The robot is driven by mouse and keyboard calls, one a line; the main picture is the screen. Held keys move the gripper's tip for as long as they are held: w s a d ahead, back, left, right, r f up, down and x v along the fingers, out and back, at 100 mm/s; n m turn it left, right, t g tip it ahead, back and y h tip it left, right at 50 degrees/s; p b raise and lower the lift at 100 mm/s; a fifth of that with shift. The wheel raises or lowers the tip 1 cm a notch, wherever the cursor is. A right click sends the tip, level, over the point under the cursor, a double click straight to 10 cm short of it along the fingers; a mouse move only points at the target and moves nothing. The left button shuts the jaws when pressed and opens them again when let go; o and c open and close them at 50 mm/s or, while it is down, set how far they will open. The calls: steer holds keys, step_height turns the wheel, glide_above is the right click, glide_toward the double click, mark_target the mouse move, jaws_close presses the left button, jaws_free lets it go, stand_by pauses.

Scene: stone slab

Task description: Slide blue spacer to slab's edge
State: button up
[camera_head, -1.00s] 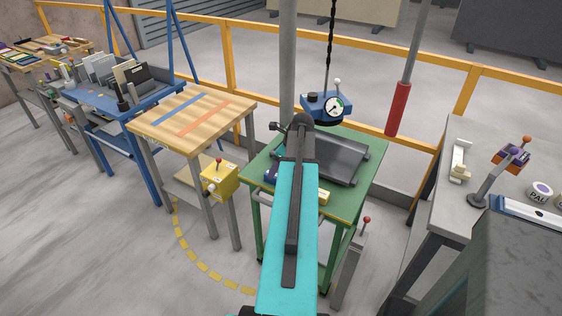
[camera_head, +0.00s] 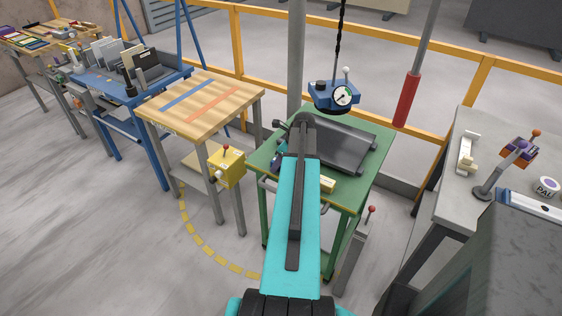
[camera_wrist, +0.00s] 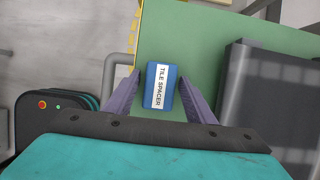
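The blue spacer (camera_wrist: 161,86), a small block with a white "TILE SPACER" label, lies on the green table (camera_wrist: 205,40) in the wrist view. My gripper (camera_wrist: 158,90) is open, its two purple fingers on either side of the spacer with a gap at each side. The dark grey slab (camera_wrist: 270,95) lies to the right of the spacer, apart from it. In the head view the slab (camera_head: 345,148) sits on the green table, partly behind my arm. There my arm hides much of the area around the gripper, and I cannot clearly make out the spacer.
A yellow block (camera_head: 327,184) lies near the green table's front edge. A blue hoist with a dial (camera_head: 333,97) hangs above the slab. A wooden-topped table (camera_head: 200,105) stands left, and a grey bench (camera_head: 480,190) stands right. Bare green surface surrounds the spacer.

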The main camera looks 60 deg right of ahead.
steer(key=c, duration=0.9)
steer(key=shift+o, duration=0.2)
steer(key=shift+d+p, duration=0.8)
steer(key=shift+d, duration=2.85)
steer(key=shift+s, duration=0.1)
steer(key=o, duration=1.1)
steer(key=shift+o, duration=0.2)
steer(key=shift+r, duration=0.15)
steer(key=shift+b+v, duration=0.35)
steer(key=shift+v, duration=0.5)
steer(key=v, duration=0.3)
steer(key=shift+b, duration=0.4)
steer(key=s+b, duration=0.2)
steer(key=s, duration=1)
steer(key=shift+a+b, duration=0.15)
steer(key=shift+b, duration=0.2)
